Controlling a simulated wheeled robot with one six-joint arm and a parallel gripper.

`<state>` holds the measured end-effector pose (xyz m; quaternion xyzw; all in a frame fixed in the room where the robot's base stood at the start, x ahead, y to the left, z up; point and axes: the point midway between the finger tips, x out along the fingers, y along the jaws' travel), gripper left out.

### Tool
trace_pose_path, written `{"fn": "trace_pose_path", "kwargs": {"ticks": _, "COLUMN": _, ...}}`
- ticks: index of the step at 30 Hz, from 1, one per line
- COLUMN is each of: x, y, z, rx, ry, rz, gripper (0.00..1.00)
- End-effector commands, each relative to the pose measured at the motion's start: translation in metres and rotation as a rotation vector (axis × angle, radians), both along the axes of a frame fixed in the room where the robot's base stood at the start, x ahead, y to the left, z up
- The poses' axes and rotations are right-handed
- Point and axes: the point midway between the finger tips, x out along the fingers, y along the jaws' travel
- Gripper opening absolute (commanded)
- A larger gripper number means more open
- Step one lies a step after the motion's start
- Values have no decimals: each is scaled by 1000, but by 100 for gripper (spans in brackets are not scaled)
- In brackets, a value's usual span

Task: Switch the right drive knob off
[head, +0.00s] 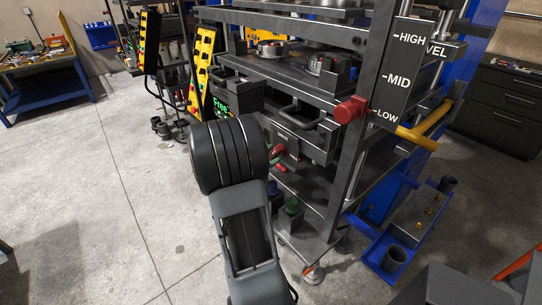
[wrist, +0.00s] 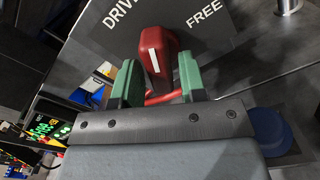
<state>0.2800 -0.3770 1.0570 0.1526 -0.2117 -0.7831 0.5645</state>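A red knob (wrist: 158,45) with a white pointer line is on a dark panel in the wrist view. The line is near upright, its top leaning slightly left, towards the partly hidden label starting "DRIV"; "FREE" is at right. My gripper (wrist: 159,62) has its two green-padded fingers apart, one on each side of the knob. I cannot tell whether either pad touches it. A second red bar (wrist: 163,98) shows lower between the fingers. In the head view my arm covers most of my gripper, and small red parts (head: 277,153) show beside it at the press front.
The press frame's shelves and posts stand close on the right, with a red clamp (head: 350,110) by the LOW mark and a yellow handle (head: 416,138). A lit control box (head: 228,108) is just beyond my arm. The concrete floor at left is open, with a blue bench (head: 45,85) behind.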

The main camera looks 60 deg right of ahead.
Motion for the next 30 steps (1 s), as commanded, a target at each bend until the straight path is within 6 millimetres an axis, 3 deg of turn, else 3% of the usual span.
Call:
{"fn": "trace_pose_path", "kwargs": {"ticks": 12, "x": 0, "y": 0, "z": 0, "rx": 0, "ry": 0, "rz": -1, "gripper": 0}}
{"fn": "trace_pose_path", "kwargs": {"ticks": 20, "x": 0, "y": 0, "z": 1, "rx": 16, "ry": 47, "rz": -1, "gripper": 0}}
{"fn": "trace_pose_path", "kwargs": {"ticks": 30, "x": -1, "y": 1, "z": 2, "rx": 88, "ry": 260, "rz": 0, "gripper": 0}}
